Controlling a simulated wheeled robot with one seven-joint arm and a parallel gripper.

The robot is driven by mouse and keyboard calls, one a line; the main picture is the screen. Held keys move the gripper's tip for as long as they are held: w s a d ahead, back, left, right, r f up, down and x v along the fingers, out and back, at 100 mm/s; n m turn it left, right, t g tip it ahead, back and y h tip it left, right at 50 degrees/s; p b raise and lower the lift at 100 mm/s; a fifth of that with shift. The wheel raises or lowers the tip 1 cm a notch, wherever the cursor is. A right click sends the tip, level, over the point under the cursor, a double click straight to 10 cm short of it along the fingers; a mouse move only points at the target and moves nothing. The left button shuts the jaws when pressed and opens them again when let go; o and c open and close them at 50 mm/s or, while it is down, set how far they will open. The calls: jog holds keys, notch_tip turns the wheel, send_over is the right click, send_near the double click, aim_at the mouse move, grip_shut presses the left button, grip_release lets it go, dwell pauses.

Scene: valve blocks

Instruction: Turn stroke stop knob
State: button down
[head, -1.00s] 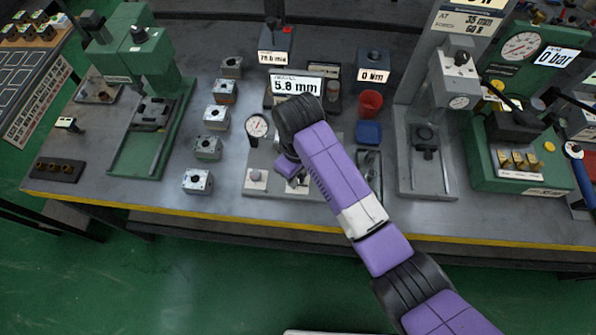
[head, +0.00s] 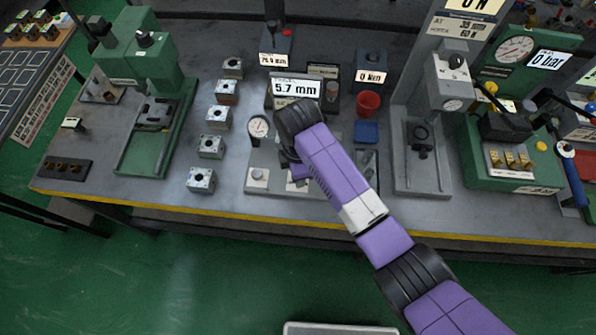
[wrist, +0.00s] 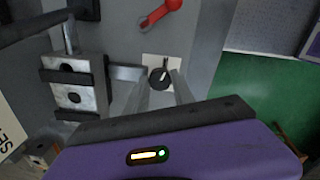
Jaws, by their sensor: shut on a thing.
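The stroke stop knob (wrist: 160,78) is a small black round knob with a pale pointer mark, on a white plate in the wrist view. My gripper (wrist: 162,90) has its two grey fingers on either side of it, shut on it. In the head view my purple arm hides the knob and the fingertips. The display (head: 296,88) behind my arm reads 5.7 mm. A round dial gauge (head: 258,128) stands left of my arm.
A metal block (wrist: 75,85) sits between black jaws left of the knob, and a red lever (wrist: 160,10) lies beyond it. Several valve blocks (head: 211,147) stand in a column to the left. A red cup (head: 368,103) and blue tray (head: 366,132) are at right.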

jog(key=n, duration=0.4)
jog(key=shift+a+n, duration=0.1)
jog(key=shift+n, duration=0.2)
dwell(0.3)
jog(key=c, duration=1.1)
grip_release()
jog(key=shift+o, duration=0.2)
jog(key=shift+r+b, duration=0.65)
jog(key=shift+r, duration=3.25)
